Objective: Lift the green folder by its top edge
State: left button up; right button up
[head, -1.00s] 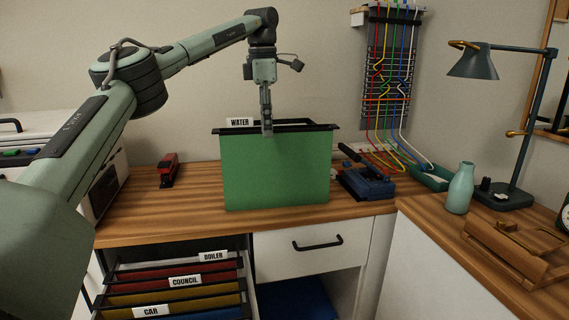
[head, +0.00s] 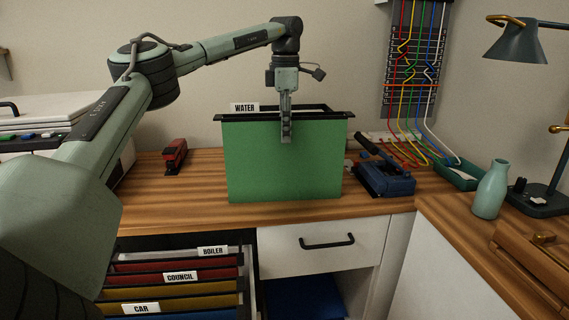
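The green folder (head: 255,165) is upright over the wooden desktop, its broad face toward me. One finger lies over the near face; the other side of the grip is hidden. I cannot tell whether the folder's bottom touches the desktop. My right gripper is out of view.
Below left, an open drawer holds several hanging folders, with BOILER, COUNCIL (head: 181,277) and CAR tabs. A red stapler (head: 175,157) stands left of the folder. A blue hole punch (head: 386,180) sits close to its right. A teal bottle (head: 491,190) and lamp (head: 522,45) stand farther right.

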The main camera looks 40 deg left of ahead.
pick_arm(q)
jog(key=shift+f, duration=0.45)
jog(key=shift+c, duration=0.2)
grip_shut()
